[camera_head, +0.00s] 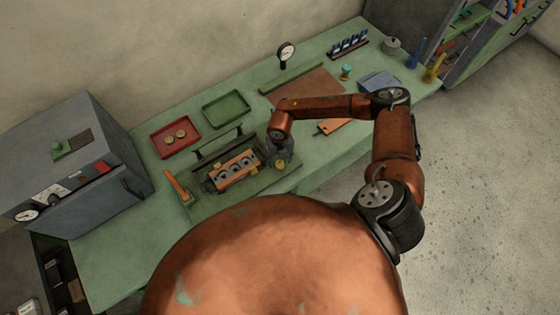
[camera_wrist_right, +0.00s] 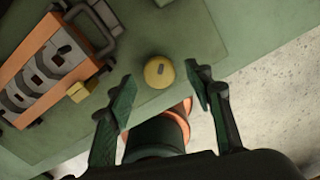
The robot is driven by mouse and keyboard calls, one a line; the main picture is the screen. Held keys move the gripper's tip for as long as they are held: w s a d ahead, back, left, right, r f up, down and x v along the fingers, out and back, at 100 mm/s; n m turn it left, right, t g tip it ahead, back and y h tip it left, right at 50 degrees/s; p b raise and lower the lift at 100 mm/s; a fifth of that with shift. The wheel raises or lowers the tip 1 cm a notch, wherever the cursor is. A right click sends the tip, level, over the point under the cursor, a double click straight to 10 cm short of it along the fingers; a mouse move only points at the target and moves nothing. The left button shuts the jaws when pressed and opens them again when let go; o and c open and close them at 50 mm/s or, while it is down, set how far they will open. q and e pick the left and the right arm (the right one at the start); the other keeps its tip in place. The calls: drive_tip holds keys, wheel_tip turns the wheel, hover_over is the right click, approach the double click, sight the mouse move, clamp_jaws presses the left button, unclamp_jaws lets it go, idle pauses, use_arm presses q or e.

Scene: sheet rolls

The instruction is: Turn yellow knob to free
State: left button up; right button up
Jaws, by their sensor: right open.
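The yellow knob (camera_wrist_right: 159,72) is a round disc with a small dark slot mark, seen in the right wrist view just beyond my fingertips. In the head view it shows small (camera_head: 280,164), at the right end of the fixture. My right gripper (camera_wrist_right: 160,88) is open, its two dark green fingers apart on the left and right of the knob; I cannot tell whether they touch it. In the head view my right gripper (camera_head: 279,152) is over the knob. The fixture (camera_wrist_right: 45,70) has an orange body with grey rolls and a yellow block (camera_wrist_right: 80,91). My left gripper is not in view.
A red tray (camera_head: 156,146) with round pieces and a green tray (camera_head: 208,117) lie behind the fixture. A grey machine (camera_head: 75,190) stands at the left. A dial gauge (camera_head: 286,53) stands at the back. The bench (camera_head: 110,265) is bare at the front left.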

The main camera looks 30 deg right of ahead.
drive_tip(key=shift+f, duration=0.9)
drive_tip(key=shift+c, duration=0.3)
drive_tip(key=c, duration=1.1)
